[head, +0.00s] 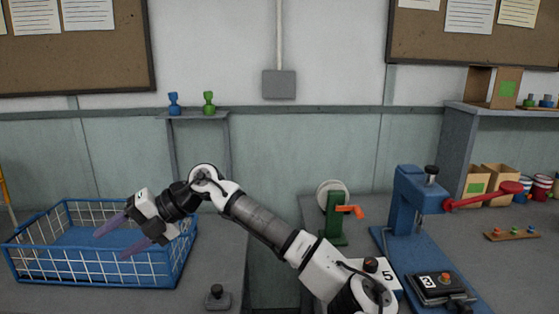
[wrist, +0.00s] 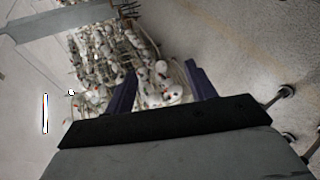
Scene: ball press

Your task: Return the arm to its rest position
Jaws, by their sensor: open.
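My gripper (head: 111,243) is at the left in the head view, at the end of my bent white and black arm. Its two dark purple fingers are apart, with nothing between them. They point left and slightly down in front of the blue wire basket (head: 100,281), and cover part of it. I cannot tell whether they are above its inside or in front of it. In the wrist view my gripper (wrist: 160,80) also has its two fingers spread and no object held.
A blue press (head: 407,200) with a red lever stands on the right bench. A green stand with an orange handle (head: 335,215) is left of it. A small shelf (head: 195,116) holds a blue and a green piece. A dark knob (head: 217,298) sits on the left bench.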

